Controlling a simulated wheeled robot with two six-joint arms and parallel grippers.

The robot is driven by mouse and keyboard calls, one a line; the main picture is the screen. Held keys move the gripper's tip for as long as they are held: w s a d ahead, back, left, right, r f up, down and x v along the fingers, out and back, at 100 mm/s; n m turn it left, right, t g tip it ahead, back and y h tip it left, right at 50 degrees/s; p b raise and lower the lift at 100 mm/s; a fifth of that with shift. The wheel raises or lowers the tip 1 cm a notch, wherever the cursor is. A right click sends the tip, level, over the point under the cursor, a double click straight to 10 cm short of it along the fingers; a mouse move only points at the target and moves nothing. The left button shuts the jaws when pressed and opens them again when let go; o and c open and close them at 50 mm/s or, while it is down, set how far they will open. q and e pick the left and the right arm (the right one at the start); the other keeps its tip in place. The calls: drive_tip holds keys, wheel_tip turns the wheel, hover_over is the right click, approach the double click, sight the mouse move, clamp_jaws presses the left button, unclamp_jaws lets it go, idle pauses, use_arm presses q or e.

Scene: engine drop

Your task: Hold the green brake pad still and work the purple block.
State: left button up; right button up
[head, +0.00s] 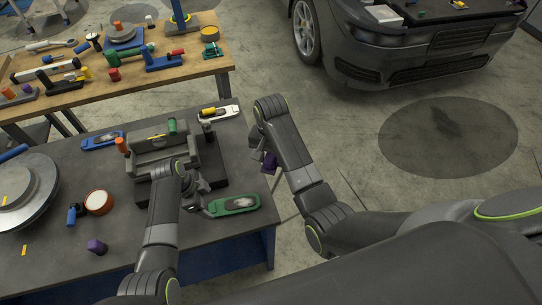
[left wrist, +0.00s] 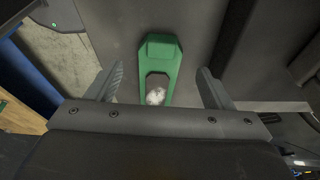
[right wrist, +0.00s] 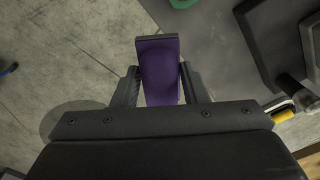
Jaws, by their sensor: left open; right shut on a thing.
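The green brake pad (head: 234,204) lies flat near the right edge of the dark table. My left gripper (head: 196,206) is beside its left end. In the left wrist view the pad (left wrist: 160,52) sits between the spread fingers of the left gripper (left wrist: 160,82), with gaps on both sides. My right gripper (head: 260,150) is shut on the purple block (head: 269,161), beyond the table's right edge. In the right wrist view the purple block (right wrist: 160,72), with a dark far end, is between the fingers, seen against the floor.
A grey caliper fixture (head: 160,150) stands on the table left of the pad. A second purple piece (head: 97,246), an orange-rimmed round container (head: 99,202) and a large disc (head: 25,190) are further left. A wooden bench (head: 190,72) with parts stands behind.

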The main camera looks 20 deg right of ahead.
sight(215, 207)
use_arm(q)
drive_tip(key=shift+x, duration=2.45)
drive_tip(key=shift+c, duration=0.2)
drive_tip(key=c, duration=1.1)
drive_tip(key=o, duration=0.9)
drive_tip(key=shift+c, duration=0.3)
drive_tip(key=c, duration=0.9)
drive_tip(key=shift+o, duration=0.2)
